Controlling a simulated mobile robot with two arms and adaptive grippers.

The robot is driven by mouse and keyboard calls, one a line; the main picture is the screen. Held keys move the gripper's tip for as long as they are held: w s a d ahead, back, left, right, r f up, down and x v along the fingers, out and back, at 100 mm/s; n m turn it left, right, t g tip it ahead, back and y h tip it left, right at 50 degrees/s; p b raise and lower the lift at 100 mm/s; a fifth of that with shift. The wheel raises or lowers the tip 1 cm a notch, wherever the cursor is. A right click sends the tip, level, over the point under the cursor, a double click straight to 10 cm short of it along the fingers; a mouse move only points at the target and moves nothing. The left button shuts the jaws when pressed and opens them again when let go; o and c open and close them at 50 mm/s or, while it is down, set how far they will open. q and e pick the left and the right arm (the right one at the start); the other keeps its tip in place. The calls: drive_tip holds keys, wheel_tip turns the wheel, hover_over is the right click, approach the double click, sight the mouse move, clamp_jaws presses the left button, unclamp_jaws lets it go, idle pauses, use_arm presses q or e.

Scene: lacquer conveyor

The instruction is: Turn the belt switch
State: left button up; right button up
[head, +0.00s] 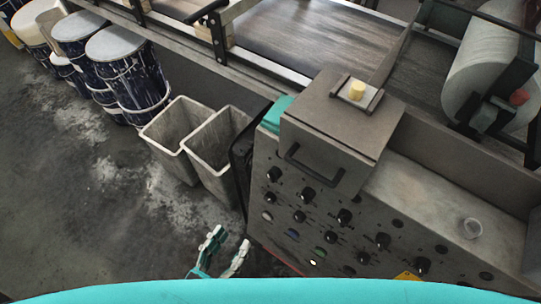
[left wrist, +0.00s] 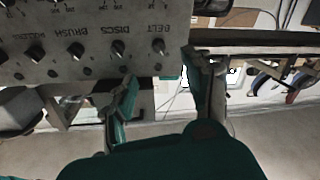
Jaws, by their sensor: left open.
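The belt switch (left wrist: 158,46) is a dark round knob on the grey control panel (left wrist: 60,15), labelled BELT, upside down in the left wrist view. In the head view it appears to be the leftmost upper knob (head: 274,174). My left gripper (head: 230,240) is open and empty, below and left of the panel. In the left wrist view its spread fingers (left wrist: 161,70) show on either side of the belt switch's line. I see no contact with the knob. My right gripper is not in view.
Other knobs, such as DISCS (left wrist: 118,47) and BRUSH (left wrist: 77,47), sit in the same row. A dark handle (head: 312,172) juts from the machine above the panel. Two grey bins (head: 182,137) stand to its left. The floor (head: 80,220) at left is clear.

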use_arm(q)
approach(270, 180)
drive_tip(key=b+x, duration=0.2)
drive_tip(key=x, duration=0.7)
drive_tip(key=shift+w+d, duration=0.2)
drive_tip(key=shift+w, duration=0.05)
clamp_jaws()
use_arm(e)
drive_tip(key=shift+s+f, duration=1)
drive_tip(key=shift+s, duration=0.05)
